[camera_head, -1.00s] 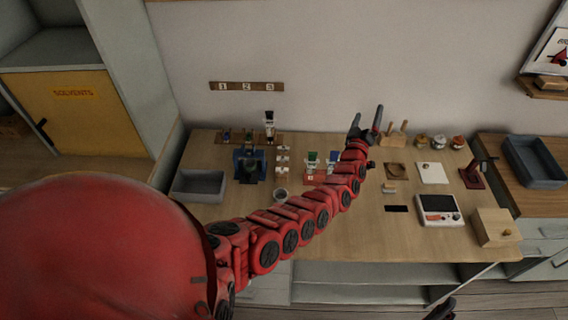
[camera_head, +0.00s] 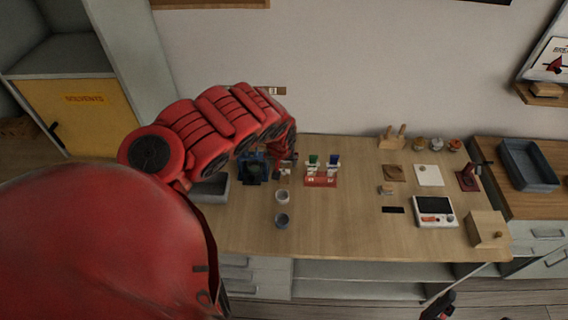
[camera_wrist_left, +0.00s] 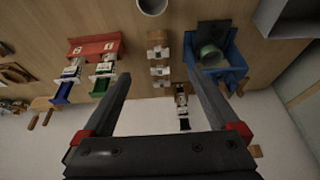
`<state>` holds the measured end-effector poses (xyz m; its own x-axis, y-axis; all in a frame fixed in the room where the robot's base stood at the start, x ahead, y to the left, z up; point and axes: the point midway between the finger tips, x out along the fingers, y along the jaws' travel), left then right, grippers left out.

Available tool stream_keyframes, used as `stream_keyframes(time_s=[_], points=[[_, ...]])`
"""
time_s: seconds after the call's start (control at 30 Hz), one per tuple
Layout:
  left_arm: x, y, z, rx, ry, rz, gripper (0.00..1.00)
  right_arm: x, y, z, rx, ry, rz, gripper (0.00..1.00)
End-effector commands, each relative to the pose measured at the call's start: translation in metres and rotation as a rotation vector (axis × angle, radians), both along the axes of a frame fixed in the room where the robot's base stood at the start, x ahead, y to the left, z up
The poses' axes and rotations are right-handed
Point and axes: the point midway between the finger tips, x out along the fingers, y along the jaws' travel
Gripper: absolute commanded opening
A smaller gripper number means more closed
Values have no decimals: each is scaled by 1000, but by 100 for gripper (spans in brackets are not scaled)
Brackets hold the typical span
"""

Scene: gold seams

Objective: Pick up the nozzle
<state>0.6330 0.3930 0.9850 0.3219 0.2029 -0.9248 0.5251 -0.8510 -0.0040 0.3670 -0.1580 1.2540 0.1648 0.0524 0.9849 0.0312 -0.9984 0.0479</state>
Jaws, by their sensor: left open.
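In the left wrist view, small white pieces (camera_wrist_left: 160,71) sit in a row on a narrow wooden strip (camera_wrist_left: 156,35). A white and black upright piece (camera_wrist_left: 182,98) stands just beyond the row, near the wall. I cannot tell for sure which of these is the nozzle. My left gripper (camera_wrist_left: 157,76) is open, its two fingers spread either side of the white row, with nothing held. In the head view my left arm hides most of the row and the gripper (camera_head: 285,170). Part of my right arm's end (camera_head: 440,305) shows at the bottom; its jaws are unclear.
A blue holder (camera_wrist_left: 225,58) with a green round thing (camera_wrist_left: 209,57) stands beside the row. A red rack (camera_head: 320,180) with green and blue pieces is on the other side. The table's front middle is clear.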

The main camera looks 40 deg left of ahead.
Motion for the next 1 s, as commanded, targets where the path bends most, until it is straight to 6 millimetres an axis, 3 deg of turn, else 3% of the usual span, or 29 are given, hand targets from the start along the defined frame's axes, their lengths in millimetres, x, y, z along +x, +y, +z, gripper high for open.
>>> stream_keyframes(time_s=[0.03, 0.13, 0.5, 1.0], points=[[4, 0, -21, -2, -1, -2, 95, 0, 0, -22, 0, 0, 0, 94], [10, 3, -36, -3, -3, -2, 95, 0, 0, -42, 0, 0, 0, 94], [26, 12, -76, -4, -2, -2, 95, 0, 0, -72, 0, 0, 0, 94], [39, 19, -97, -4, -5, -4, 95, 0, 0, -87, 0, 0, 0, 94]])
